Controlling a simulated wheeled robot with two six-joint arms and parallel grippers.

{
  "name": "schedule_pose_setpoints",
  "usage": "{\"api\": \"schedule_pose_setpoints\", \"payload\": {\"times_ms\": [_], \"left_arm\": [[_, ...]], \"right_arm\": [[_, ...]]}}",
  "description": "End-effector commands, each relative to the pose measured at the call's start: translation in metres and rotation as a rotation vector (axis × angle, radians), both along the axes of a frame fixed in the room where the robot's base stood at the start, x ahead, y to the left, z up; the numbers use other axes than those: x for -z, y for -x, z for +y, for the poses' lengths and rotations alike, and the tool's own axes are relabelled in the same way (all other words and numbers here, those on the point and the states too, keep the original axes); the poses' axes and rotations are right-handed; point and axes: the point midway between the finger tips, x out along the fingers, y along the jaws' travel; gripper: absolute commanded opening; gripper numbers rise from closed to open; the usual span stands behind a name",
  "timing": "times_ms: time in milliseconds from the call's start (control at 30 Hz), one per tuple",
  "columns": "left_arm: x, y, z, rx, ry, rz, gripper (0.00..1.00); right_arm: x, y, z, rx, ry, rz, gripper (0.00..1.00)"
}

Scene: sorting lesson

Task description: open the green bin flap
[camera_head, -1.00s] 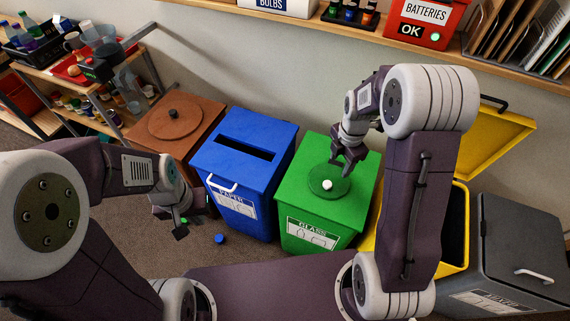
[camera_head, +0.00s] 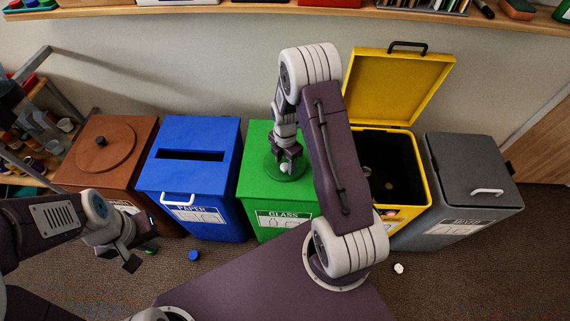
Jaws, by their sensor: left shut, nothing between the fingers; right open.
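The green glass bin (camera_head: 254,190) stands in the middle of the row. A round green flap (camera_head: 272,173) with a small white knob (camera_head: 285,168) is on its top and looks closed. My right gripper (camera_head: 287,162) is open right at the knob, pointing down. The knob shows between or just below its fingers, and I cannot tell whether they touch it. My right arm hides the right part of the green bin. My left gripper (camera_head: 132,264) is shut and empty, low in front of the brown and blue bins.
The blue paper bin (camera_head: 190,135) and brown bin (camera_head: 85,165) stand left of the green one. The yellow bin (camera_head: 425,205) has its lid raised. The grey bin (camera_head: 465,170) is closed. A blue cap (camera_head: 194,256) and a white item (camera_head: 399,268) lie on the floor.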

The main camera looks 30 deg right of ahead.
Motion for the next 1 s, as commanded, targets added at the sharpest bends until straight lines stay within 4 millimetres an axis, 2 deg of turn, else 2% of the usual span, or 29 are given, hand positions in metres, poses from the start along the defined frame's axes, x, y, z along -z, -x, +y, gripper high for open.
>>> {"api": "schedule_pose_setpoints", "payload": {"times_ms": [100, 333, 500, 533, 1000], "left_arm": [[0.0009, 0.0000, 0.0000, 0.000, 0.000, 0.000, 0.00], [0.0008, -0.0001, 0.0000, 0.000, 0.000, 0.000, 0.00], [0.0008, -0.0001, 0.0000, 0.000, 0.000, 0.000, 0.00], [0.0008, -0.0001, 0.0000, 0.000, 0.000, 0.000, 0.00], [0.0008, 0.0000, 0.0000, 0.000, 0.000, 0.000, 0.00]], "right_arm": [[0.0074, -0.0003, 0.0000, 0.000, 0.001, -0.001, 0.52], [0.0079, -0.0005, 0.0000, 0.000, 0.001, -0.002, 0.52], [0.0077, -0.0004, 0.0000, 0.000, 0.001, -0.002, 0.05], [0.0077, -0.0004, 0.0000, 0.000, 0.001, -0.001, 0.00], [0.0075, -0.0003, 0.0000, 0.000, 0.001, -0.001, 0.00]]}}
